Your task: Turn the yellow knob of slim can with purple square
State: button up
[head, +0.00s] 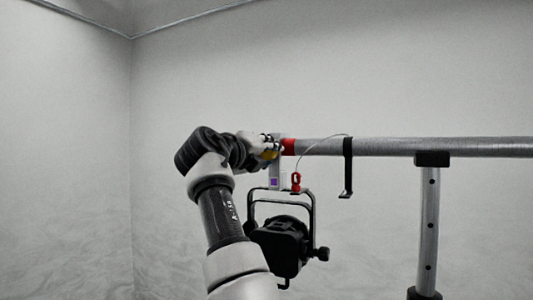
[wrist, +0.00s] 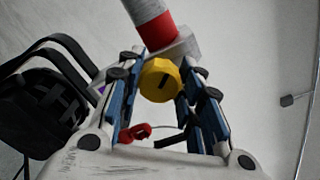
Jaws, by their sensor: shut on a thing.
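The slim can (head: 283,238) is a black lamp that hangs by its yoke from a grey clamp at the left end of the horizontal pipe. A purple square (head: 274,183) shows on the clamp. The yellow knob (wrist: 160,80) has a dark slot and sits between the fingers of my gripper (wrist: 163,98) in the wrist view. My gripper is shut on the knob, with a blue-padded finger on each side. In the head view the knob (head: 269,154) is partly hidden by my gripper (head: 266,147).
The grey pipe (head: 400,147) has a red band (head: 288,147) near the clamp and rests on an upright stand (head: 428,230) at the right. A black hook (head: 347,168) hangs from the pipe. A red safety clip (head: 296,182) with a thin cable hangs beside the clamp.

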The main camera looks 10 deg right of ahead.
dwell(0.3)
jog(key=o, duration=1.1)
jog(key=shift+c, duration=0.2)
